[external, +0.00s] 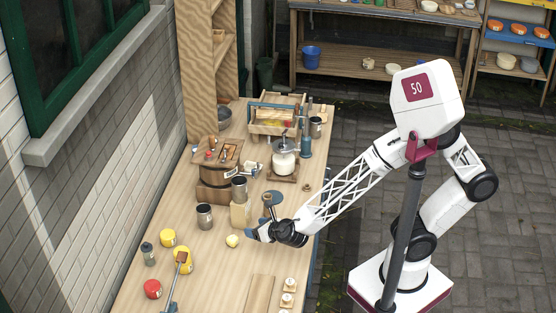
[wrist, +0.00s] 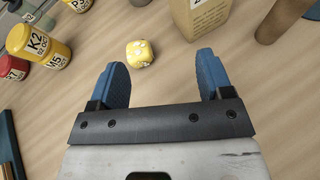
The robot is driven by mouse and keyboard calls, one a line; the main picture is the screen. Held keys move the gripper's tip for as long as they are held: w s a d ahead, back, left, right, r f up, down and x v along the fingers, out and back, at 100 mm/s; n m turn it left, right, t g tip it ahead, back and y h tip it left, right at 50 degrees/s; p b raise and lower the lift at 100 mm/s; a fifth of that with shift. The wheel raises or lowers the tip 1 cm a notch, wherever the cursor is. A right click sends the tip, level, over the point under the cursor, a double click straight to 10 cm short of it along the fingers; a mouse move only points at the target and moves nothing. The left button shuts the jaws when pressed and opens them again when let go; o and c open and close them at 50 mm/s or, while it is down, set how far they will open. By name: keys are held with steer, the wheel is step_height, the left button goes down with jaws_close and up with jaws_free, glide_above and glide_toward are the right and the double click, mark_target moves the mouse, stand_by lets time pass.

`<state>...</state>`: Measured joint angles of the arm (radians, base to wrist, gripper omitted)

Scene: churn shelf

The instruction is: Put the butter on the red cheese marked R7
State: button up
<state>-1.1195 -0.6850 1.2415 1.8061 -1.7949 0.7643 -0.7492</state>
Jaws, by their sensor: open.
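A small rounded yellow lump with white marks, which looks like the butter (external: 232,240), lies on the wooden table; it also shows in the wrist view (wrist: 140,52). My gripper (external: 257,234) is open and empty, low over the table just right of the lump. In the wrist view the lump lies beyond my blue fingertips (wrist: 163,62), left of the middle of the gap, touching neither finger. The red cheese (external: 152,288) stands at the table's near left. In the wrist view it is partly cut off at the left edge (wrist: 14,68); its label ends in 7, its letter unclear.
Yellow cheeses marked K2 and M5 (wrist: 40,44) stand beside the red one; another yellow one (external: 168,237) is farther back. A tan block (wrist: 198,14) stands close beyond my right finger. A metal cup (external: 204,216) is behind the lump. Bare table lies between lump and cheeses.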

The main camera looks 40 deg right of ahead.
steer(key=w+d+r+m+g+h, duration=0.2)
steer(key=d+r+m+h, duration=0.15)
steer(key=d+m, duration=0.45)
steer(key=w+d+r+m+g+h, duration=0.1)
steer(key=w+d+r+m+h, duration=0.2)
steer(key=d, duration=0.9)
steer(key=w+d+r+m+g+h, duration=0.1)
steer(key=w+d+r+m+g, duration=0.1)
steer(key=d+r+m, duration=0.6)
steer(key=s+d+r+m+g+y, duration=0.1)
steer(key=s+d+m+g+y, duration=0.1)
steer(key=s+d+m, duration=0.5)
steer(key=s+d+r+m+g+y, duration=0.1)
steer(key=s+d+r+m+g, duration=0.1)
steer(key=s+d+m, duration=0.5)
steer(key=d+m+g, duration=0.1)
steer(key=d+m, duration=0.4)
steer(key=d, duration=0.1)
steer(key=shift+y, duration=0.35)
steer(key=shift+o, duration=0.4)
steer(key=shift+d, duration=0.1)
steer(key=shift+w, duration=0.15)
